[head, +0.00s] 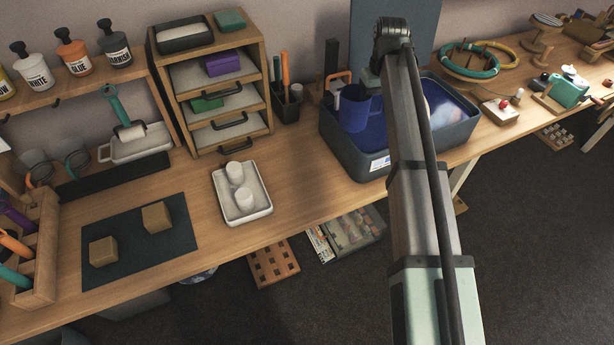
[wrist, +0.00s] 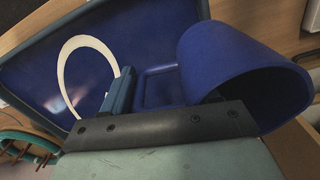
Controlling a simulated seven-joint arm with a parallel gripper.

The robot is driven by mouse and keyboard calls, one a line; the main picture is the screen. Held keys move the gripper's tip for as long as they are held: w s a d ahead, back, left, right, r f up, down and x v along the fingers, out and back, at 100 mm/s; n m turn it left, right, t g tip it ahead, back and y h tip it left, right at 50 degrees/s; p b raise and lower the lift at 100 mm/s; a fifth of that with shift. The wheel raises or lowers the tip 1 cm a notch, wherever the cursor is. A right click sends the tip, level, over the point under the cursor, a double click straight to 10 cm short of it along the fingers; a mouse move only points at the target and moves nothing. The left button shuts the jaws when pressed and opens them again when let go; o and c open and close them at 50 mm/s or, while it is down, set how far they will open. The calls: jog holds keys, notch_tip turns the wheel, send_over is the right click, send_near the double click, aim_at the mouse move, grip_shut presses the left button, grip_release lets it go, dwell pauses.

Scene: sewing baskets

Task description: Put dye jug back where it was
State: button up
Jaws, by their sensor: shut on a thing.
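The dye jug (head: 355,110) is a blue, open-topped jug. In the head view it is over the left part of a dark tub (head: 345,150) and looks roughly upright. In the wrist view the jug (wrist: 225,65) fills the right side, with its squared handle (wrist: 158,88) toward the fingers. My gripper (wrist: 135,88) is shut on the jug at its handle side. In the head view my gripper (head: 368,80) is partly hidden by my arm. I cannot tell whether the jug touches the tub floor.
A pale ring (wrist: 70,60) lies in the blue tub. Left of the tub are a tool holder (head: 287,104) and a drawer unit (head: 215,85). Bare tabletop (head: 300,180) lies between tray and tub.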

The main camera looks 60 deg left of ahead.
aim_at(349, 114)
jog(key=shift+n, duration=0.4)
jog(key=s, duration=0.2)
jog(key=s+f, duration=0.1)
jog(key=s, duration=0.1)
jog(key=s+a, duration=0.1)
jog(key=s, duration=0.2)
jog(key=shift+a+f, duration=0.1)
jog(key=shift+f, duration=0.2)
jog(key=s+f, duration=0.4)
jog(key=s, duration=0.3)
jog(key=shift+n, duration=0.3)
jog(key=shift+w+d+f, duration=0.1)
jog(key=shift+d+f, duration=0.05)
jog(key=shift+f, duration=1.45)
jog(key=shift+s+d+f, duration=0.1)
jog(key=shift+d+f, duration=0.05)
jog(key=shift+f, duration=1.45)
jog(key=shift+w+d+f, duration=0.1)
jog(key=shift+d+f, duration=0.05)
jog(key=shift+f, duration=1.45)
jog(key=o, duration=1.4)
jog(key=shift+f, duration=0.1)
notch_tip(349, 114, up, 12)
jog(key=shift+r, duration=0.15)
